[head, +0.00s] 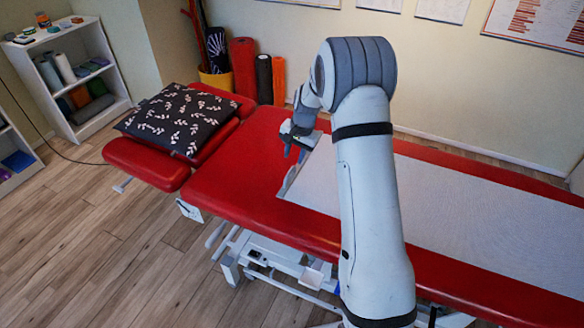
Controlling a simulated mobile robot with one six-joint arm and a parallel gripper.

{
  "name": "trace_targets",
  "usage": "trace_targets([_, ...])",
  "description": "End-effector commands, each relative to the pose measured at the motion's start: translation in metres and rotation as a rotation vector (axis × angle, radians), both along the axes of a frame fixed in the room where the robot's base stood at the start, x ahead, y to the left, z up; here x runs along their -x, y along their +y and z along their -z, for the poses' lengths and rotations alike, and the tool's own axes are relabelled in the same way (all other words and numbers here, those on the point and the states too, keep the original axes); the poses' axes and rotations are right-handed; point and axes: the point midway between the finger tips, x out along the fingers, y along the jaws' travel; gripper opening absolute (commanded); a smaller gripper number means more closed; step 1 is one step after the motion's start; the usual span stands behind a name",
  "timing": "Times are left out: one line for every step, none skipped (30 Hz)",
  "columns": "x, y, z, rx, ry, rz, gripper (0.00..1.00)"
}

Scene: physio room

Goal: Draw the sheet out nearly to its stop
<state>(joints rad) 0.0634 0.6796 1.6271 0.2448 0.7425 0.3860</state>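The pale sheet (480,215) lies flat along the red treatment table (235,190), from the right side of the picture to near the middle. Its left end has a greyish edge (289,181) running across the table. My gripper (287,150) points down over the table at the far part of this end. My arm hides part of the sheet and some of its end. The fingers are small and partly covered, so I cannot tell whether they are open, shut or touching the sheet.
A dark patterned pillow (178,118) lies on the table's head section, left of bare red padding. Behind stand rolled mats (264,78) and a yellow pot (216,80). A white shelf (72,75) stands at the far left. The wooden floor (90,245) in front is clear.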

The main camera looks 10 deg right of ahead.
Motion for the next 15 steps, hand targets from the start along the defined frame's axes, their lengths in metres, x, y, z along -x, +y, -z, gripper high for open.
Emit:
trace_targets([-0.002,0.0,0.005,-0.001,0.004,0.004,0.33])
trace_targets([-0.002,0.0,0.008,-0.002,0.005,0.005,0.33])
trace_targets([-0.003,0.001,0.012,-0.002,0.005,0.006,0.33])
trace_targets([-0.003,0.002,0.016,-0.002,0.005,0.006,0.33])
trace_targets([-0.004,0.002,0.02,-0.002,0.005,0.006,0.33])
trace_targets([-0.004,0.003,0.026,-0.002,0.006,0.006,0.33])
trace_targets([-0.004,0.004,0.031,-0.002,0.006,0.006,0.33])
trace_targets([-0.005,0.005,0.036,-0.003,0.006,0.006,0.33])
trace_targets([-0.006,0.006,0.043,-0.003,0.006,0.005,0.33])
trace_targets([-0.007,0.007,0.047,-0.003,0.006,0.005,0.33])
trace_targets([-0.007,0.008,0.052,-0.002,0.005,0.005,0.33])
trace_targets([-0.008,0.008,0.058,-0.002,0.005,0.004,0.33])
trace_targets([-0.008,0.009,0.061,-0.002,0.005,0.004,0.33])
trace_targets([-0.009,0.009,0.065,-0.002,0.005,0.004,0.33])
trace_targets([-0.009,0.01,0.069,-0.001,0.004,0.004,0.33])
